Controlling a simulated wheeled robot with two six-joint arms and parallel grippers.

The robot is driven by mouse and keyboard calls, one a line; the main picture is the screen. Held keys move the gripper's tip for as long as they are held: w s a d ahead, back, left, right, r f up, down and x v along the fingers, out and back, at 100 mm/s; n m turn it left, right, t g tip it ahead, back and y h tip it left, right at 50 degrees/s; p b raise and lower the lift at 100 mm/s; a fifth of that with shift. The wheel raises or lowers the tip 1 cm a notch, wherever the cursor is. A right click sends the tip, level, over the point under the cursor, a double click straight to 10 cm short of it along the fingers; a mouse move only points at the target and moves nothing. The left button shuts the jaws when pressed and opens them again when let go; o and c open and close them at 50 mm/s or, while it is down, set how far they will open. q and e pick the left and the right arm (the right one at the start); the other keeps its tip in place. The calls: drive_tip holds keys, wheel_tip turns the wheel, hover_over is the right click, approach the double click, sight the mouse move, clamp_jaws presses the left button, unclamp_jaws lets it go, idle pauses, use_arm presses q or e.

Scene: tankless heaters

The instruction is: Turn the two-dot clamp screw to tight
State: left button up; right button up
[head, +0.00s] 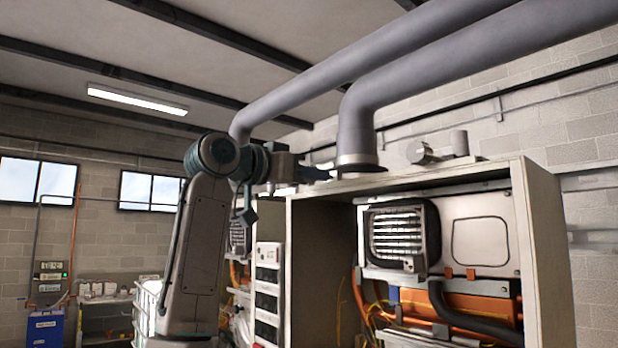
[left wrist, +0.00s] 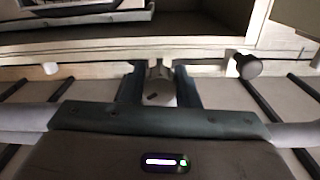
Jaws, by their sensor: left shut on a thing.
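My left gripper (head: 318,174) reaches in from the left at the top of the open heater cabinet, beside the flanged base of a grey pipe. In the left wrist view, its two dark fingers (left wrist: 159,88) are closed on either side of a small pale metal screw head (left wrist: 157,90) with a dark slot-like mark. I take this to be the clamp screw, but no dots can be made out. In the head view the screw is hidden by the fingers. My right gripper is in neither view.
The pipe collar (head: 361,161) stands just right of the gripper. A grey cylindrical fitting (head: 420,152) sits further right on the cabinet top (head: 450,171). A dark round knob (left wrist: 248,66) shows right of the fingers in the wrist view. The cabinet front is open.

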use_arm(q)
drive_tip(key=o, duration=1)
drive_tip(key=shift+c, duration=0.2)
drive_tip(key=shift+a, duration=0.1)
drive_tip(key=b+v, duration=0.6)
drive_tip(key=v, duration=0.4)
drive_tip(key=shift+s+a, duration=0.2)
drive_tip(key=shift+s, duration=0.1)
drive_tip(key=shift+c, duration=0.2)
